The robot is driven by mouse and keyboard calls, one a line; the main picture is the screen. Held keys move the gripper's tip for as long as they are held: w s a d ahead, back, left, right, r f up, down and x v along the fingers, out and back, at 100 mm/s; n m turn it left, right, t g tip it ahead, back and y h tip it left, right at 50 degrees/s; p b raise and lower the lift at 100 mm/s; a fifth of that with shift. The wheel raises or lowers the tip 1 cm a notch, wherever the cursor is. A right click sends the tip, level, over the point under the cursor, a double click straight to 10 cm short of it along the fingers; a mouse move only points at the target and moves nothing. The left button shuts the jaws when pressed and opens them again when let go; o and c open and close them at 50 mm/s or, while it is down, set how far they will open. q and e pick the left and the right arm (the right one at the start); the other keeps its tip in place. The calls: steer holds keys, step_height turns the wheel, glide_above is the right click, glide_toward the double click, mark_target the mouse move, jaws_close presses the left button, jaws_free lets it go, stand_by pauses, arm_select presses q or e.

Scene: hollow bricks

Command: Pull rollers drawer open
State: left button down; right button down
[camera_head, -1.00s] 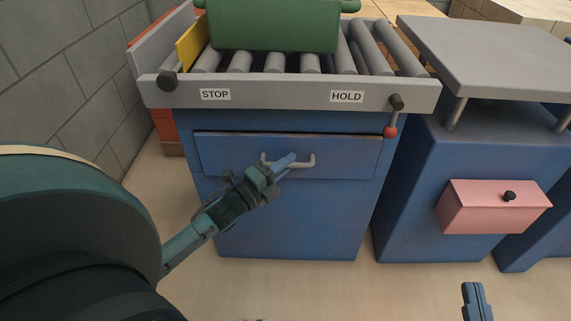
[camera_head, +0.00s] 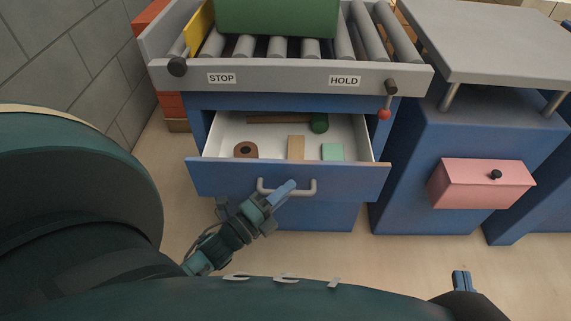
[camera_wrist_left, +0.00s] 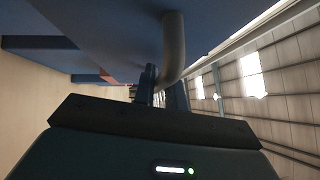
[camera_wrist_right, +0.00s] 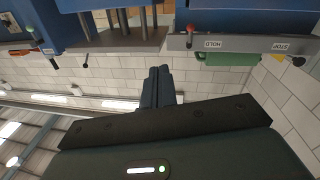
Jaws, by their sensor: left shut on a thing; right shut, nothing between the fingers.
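The blue rollers drawer (camera_head: 228,180) stands pulled out below the roller conveyor (camera_head: 285,76), its white inside showing. Its grey bar handle (camera_head: 313,187) is on the front. My left gripper (camera_head: 281,191) is shut on the handle; the handle also shows in the left wrist view (camera_wrist_left: 174,45) at the fingers. My right gripper (camera_head: 461,280) is shut and empty, low at the right, away from the drawer; its closed fingers show in the right wrist view (camera_wrist_right: 158,85).
In the drawer lie a brown roll (camera_head: 246,150), a wooden block (camera_head: 296,147), a mint block (camera_head: 332,152) and a green-headed tool (camera_head: 319,123). A green box (camera_head: 277,18) sits on the rollers. A pink drawer (camera_head: 480,184) juts from the right cabinet.

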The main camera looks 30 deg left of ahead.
arm_select(q)
steer(key=shift+s+d+p, duration=0.2)
steer(key=shift+s+d, duration=0.3)
steer(key=shift+s, duration=0.35)
steer(key=shift+s+d+p, duration=0.15)
steer(key=shift+s+d, duration=0.35)
steer(key=shift+s, duration=0.3)
arm_select(e)
steer(key=shift+d+g+h, duration=0.15)
steer(key=shift+g+h, duration=0.15)
arm_select(q)
steer(key=c, duration=1.5)
jaws_free()
steer(key=shift+o, duration=0.2)
steer(key=p+v, duration=0.1)
steer(key=v, duration=1.2)
arm_select(e)
steer(key=shift+d+m+g+h, duration=0.15)
steer(key=shift+m+g+h, duration=0.15)
steer(key=shift+m+g, duration=0.15)
steer(key=shift+s, duration=0.1)
